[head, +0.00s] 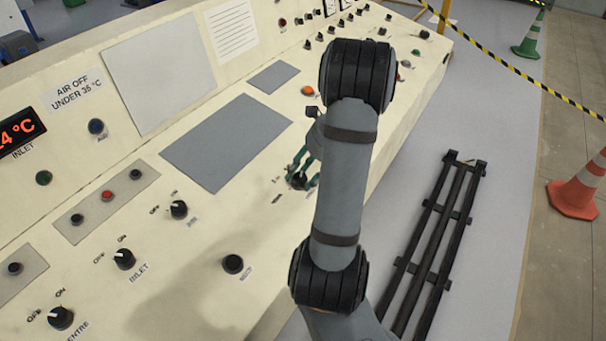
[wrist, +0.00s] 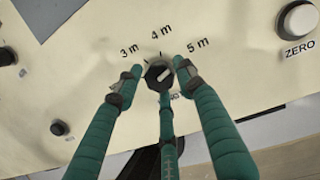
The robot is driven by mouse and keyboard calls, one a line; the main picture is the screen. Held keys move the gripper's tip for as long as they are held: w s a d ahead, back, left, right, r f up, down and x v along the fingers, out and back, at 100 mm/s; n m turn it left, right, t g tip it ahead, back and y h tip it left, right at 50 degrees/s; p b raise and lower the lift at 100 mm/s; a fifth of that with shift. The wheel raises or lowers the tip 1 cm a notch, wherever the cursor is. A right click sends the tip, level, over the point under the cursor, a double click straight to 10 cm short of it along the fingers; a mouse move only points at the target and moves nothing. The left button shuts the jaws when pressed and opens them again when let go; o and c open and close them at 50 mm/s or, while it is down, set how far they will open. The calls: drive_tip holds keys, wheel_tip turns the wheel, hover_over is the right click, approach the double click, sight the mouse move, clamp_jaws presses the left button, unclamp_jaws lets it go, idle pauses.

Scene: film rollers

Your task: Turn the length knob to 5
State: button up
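The length knob (wrist: 157,73) is a black round knob with a pale pointer mark, on the cream panel below the printed 3 m, 4 m and 5 m labels. Its mark slants toward the upper right, on the 5 m side, but the exact setting is too small to read. My gripper (wrist: 160,76) has green fingers spread around the knob, left, right and below. The fingertips are very close to it; I cannot tell whether any touch. In the head view the knob (head: 298,181) sits between my gripper's fingers (head: 301,176), partly hidden by them.
The ZERO button (wrist: 299,19) is right of the 5 m label. Left on the panel are the INLET knob (head: 124,259) and another black knob (head: 178,209). An orange button (head: 308,91) lies behind my arm. A black rail frame (head: 436,240) is on the floor at right.

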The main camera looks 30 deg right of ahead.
drive_tip(key=shift+o, duration=1.3)
drive_tip(key=v, duration=1.2)
drive_tip(key=x, duration=1.2)
drive_tip(key=shift+s, duration=0.1)
drive_tip(key=shift+f, duration=0.1)
